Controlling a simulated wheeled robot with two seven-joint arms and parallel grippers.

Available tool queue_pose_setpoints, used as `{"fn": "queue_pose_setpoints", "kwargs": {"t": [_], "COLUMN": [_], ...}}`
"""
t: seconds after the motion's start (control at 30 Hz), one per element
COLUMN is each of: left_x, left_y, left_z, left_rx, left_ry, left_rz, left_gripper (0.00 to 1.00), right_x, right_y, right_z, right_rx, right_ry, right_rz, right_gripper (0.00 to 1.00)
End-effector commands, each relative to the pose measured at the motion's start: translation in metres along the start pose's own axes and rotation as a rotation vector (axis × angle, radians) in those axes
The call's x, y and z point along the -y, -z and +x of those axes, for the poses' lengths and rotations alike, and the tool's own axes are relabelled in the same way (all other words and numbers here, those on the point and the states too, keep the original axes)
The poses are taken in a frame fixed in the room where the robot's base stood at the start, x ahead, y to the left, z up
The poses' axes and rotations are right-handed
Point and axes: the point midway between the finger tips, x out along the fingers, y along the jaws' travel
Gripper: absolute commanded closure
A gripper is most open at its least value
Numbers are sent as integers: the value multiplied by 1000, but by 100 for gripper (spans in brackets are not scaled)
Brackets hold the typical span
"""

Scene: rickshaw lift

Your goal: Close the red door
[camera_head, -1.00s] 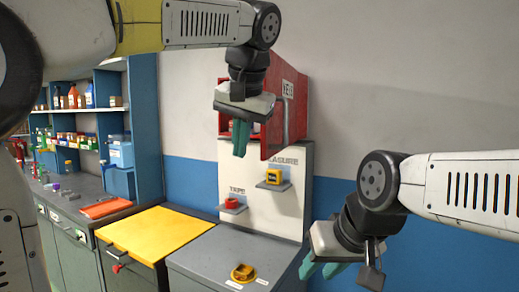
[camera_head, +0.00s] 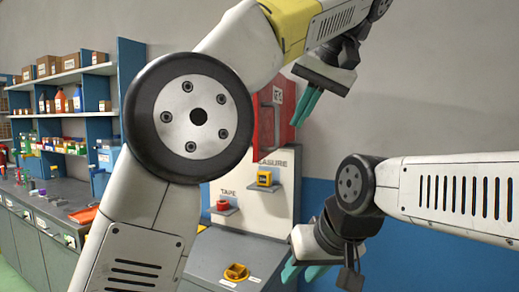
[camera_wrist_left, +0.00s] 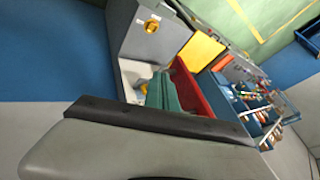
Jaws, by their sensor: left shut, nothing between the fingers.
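The red door (camera_head: 286,108) is on the red cabinet above the white board in the head view. It carries a partly hidden label. My left arm covers part of the cabinet, so I cannot tell how far open the door stands. My left gripper (camera_head: 308,105) is shut and empty, at the right side of the door; contact is unclear. In the left wrist view, its teal fingers (camera_wrist_left: 163,94) lie beside a red panel (camera_wrist_left: 192,92). My right gripper (camera_head: 303,271) is low at the right, with its fingers apart, away from the cabinet.
The white board (camera_head: 270,208) holds a yellow tape measure (camera_head: 264,178) and a red tape roll (camera_head: 222,205) on small shelves. A grey counter (camera_head: 213,255) with a yellow item (camera_head: 236,271) stands below. Stocked shelves (camera_head: 70,110) stand at left.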

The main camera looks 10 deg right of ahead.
Motion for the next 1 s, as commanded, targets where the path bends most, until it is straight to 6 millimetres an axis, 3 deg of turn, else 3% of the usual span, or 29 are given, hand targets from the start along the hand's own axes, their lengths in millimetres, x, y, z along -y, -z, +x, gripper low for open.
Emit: {"fn": "queue_pose_setpoints", "kwargs": {"t": [0.13,0.27,0.77,1.0], "left_x": [-8,-7,-5,24], "left_y": [-1,-1,-2,-2], "left_z": [-5,4,98,109], "left_rx": [0,0,2,0], "left_ry": [11,14,13,10], "left_rz": [-13,-15,-14,-16], "left_gripper": [100,100,100,100], "right_x": [0,0,0,0], "right_y": [0,0,0,0], "right_z": [0,0,0,0], "right_rx": [0,0,0,0], "right_ry": [0,0,0,0], "right_rz": [0,0,0,0], "right_gripper": [66,66,66,66]}}
